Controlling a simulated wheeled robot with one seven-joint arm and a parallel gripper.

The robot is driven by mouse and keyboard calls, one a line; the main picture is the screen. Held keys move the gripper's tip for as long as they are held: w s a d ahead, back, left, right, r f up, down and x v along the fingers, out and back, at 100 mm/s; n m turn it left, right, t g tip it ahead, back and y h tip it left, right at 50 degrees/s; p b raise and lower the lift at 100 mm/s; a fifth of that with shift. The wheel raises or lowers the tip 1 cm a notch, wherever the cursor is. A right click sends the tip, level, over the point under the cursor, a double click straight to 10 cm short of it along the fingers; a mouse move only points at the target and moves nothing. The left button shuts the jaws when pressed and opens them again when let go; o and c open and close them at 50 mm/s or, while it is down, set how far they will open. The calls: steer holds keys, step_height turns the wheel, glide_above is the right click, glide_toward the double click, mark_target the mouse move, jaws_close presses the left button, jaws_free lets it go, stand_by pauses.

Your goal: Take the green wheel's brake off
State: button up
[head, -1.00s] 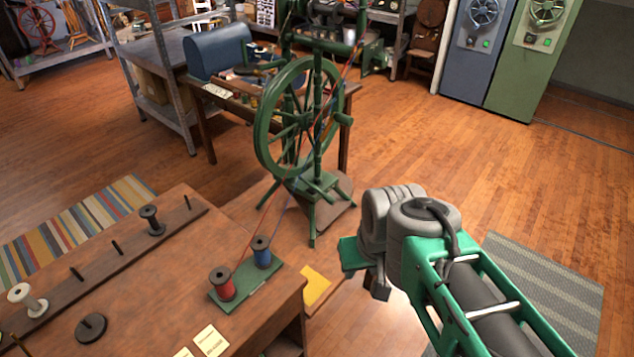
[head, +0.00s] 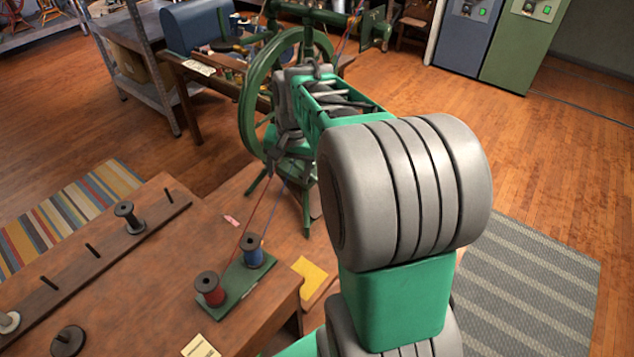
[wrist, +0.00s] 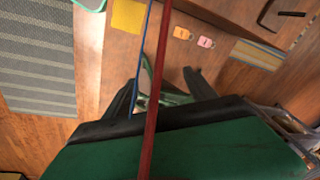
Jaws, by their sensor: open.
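The green wheel (head: 247,105) is a spoked spinning wheel on a green stand, in the head view at upper centre. My arm reaches across it and hides its right and lower parts. My gripper (wrist: 160,77) is open in the wrist view, with dark fingers spread apart. I cannot make out the brake. A red thread (wrist: 154,90) and a blue thread (wrist: 143,45) cross close to the wrist camera.
A red spool (head: 210,289) and a blue spool (head: 252,250) stand on a green base on the brown table (head: 150,280). The threads run from them toward the wheel. A cluttered bench (head: 190,85) stands behind the wheel. The floor (head: 560,170) at right is clear.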

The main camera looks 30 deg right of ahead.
steer(key=w+d+f+m, duration=0.1)
steer(key=d+f+m, duration=0.1)
steer(key=d, duration=0.3)
steer(key=w+d+f+m, duration=0.2)
steer(key=d+f, duration=0.2)
steer(key=d, duration=0.1)
steer(key=w+d+f+m+b, duration=0.1)
steer(key=w+d+f+m, duration=0.1)
steer(key=d, duration=0.3)
steer(key=shift+d+f+g, duration=0.2)
steer(key=shift+f+g, duration=0.1)
steer(key=shift+f, duration=0.5)
steer(key=f, duration=0.2)
steer(key=w+f, duration=0.1)
steer(key=f, duration=0.4)
steer(key=shift+w+a+f, duration=0.15)
steer(key=shift+w+a, duration=0.05)
steer(key=shift+a, duration=0.1)
jaws_close()
